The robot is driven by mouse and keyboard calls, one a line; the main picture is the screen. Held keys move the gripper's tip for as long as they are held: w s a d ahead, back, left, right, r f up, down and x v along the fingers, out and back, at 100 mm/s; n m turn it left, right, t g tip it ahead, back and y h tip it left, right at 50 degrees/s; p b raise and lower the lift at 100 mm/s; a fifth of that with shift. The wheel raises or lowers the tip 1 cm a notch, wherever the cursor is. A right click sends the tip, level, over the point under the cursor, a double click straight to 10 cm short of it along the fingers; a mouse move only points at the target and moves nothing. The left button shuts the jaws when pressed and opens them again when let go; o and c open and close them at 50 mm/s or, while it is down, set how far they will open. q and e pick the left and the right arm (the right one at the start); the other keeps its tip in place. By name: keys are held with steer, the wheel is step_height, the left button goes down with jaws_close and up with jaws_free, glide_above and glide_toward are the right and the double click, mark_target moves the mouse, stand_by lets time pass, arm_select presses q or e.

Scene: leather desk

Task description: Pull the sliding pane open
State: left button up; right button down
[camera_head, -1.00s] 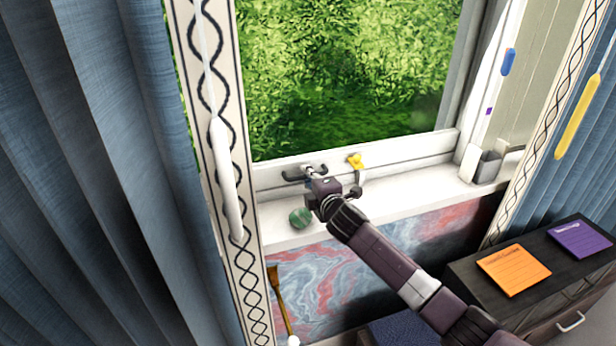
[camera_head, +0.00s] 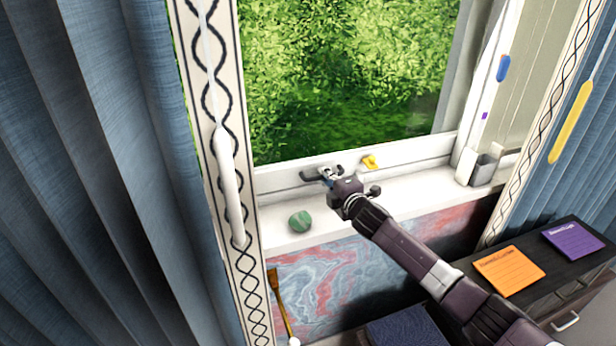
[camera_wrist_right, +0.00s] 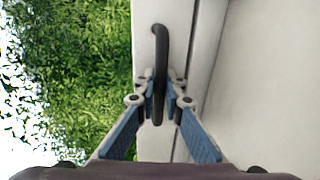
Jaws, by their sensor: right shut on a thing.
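The sliding pane is a large window with a white bottom rail (camera_head: 425,147) and green foliage seen through the glass. A dark bar handle (camera_head: 308,175) sits on the rail; in the right wrist view the black handle (camera_wrist_right: 159,50) runs up between the fingers. My right gripper (camera_head: 328,176) is at the handle, its arm reaching in from the lower right. In the right wrist view its two blue-padded fingers (camera_wrist_right: 160,95) are closed on the handle from both sides. My left gripper is not in view.
A green ball (camera_head: 300,221) lies on the white sill (camera_head: 275,238) left of my gripper. A yellow piece (camera_head: 369,162) is on the rail to the right. A grey holder (camera_head: 483,170) stands at the sill's right end. Blue curtains (camera_head: 90,180) hang at both sides.

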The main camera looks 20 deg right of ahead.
mark_target(345, 173)
steer(key=shift+h, duration=0.3)
steer(key=d, duration=0.8)
steer(key=shift+w, duration=0.15)
steer(key=shift+d+f, duration=0.3)
steer(key=shift+d, duration=0.05)
steer(key=shift+a, duration=0.6)
steer(key=c, duration=2.3)
jaws_free()
steer(key=shift+a+r, duration=0.1)
steer(key=shift+a, duration=0.25)
steer(key=shift+a+r, duration=0.25)
steer(key=shift+a, duration=0.2)
steer(key=shift+d+f, duration=0.15)
steer(key=shift+d, duration=0.25)
steer(key=shift+s+d, duration=0.2)
steer(key=shift+s, duration=0.45)
steer(key=s+r, duration=0.2)
steer(key=s, duration=0.8)
steer(key=shift+s+a+r, duration=0.3)
steer(key=shift+a, duration=0.05)
